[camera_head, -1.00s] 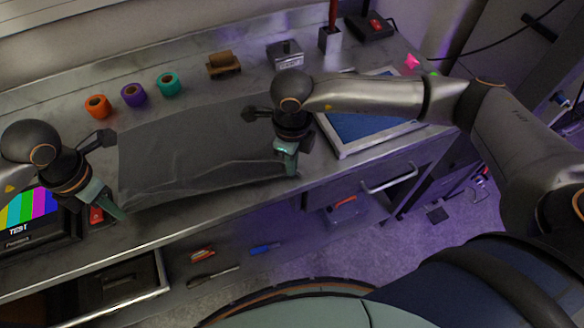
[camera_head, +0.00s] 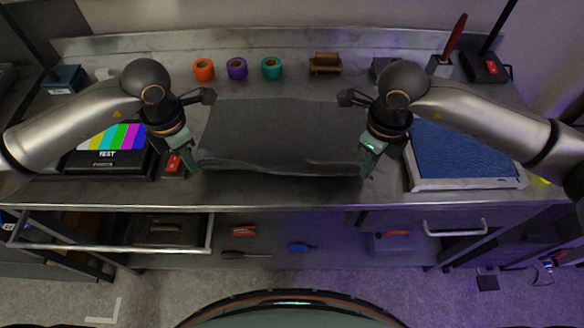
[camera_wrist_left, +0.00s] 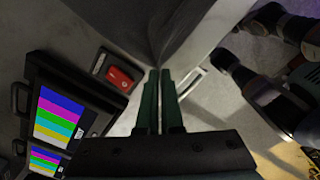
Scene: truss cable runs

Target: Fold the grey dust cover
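The grey dust cover (camera_head: 280,130) lies spread on the metal worktop, with a wavy, slightly raised near edge. My left gripper (camera_head: 193,170) is at its near left corner. In the left wrist view, its green fingers (camera_wrist_left: 160,75) are close together, and the cover (camera_wrist_left: 175,30) narrows to a corner between their tips. My right gripper (camera_head: 368,172) is at the near right corner, with its fingers together on the cover's edge. The exact grip on the right is small and partly hidden.
Orange (camera_head: 203,69), purple (camera_head: 237,68) and teal (camera_head: 271,68) rolls stand behind the cover. A colour-bar monitor (camera_head: 110,150) and a red switch box (camera_head: 173,164) are on the left. A blue-filled tray (camera_head: 465,155) is on the right. An open drawer (camera_head: 212,235) juts out below left.

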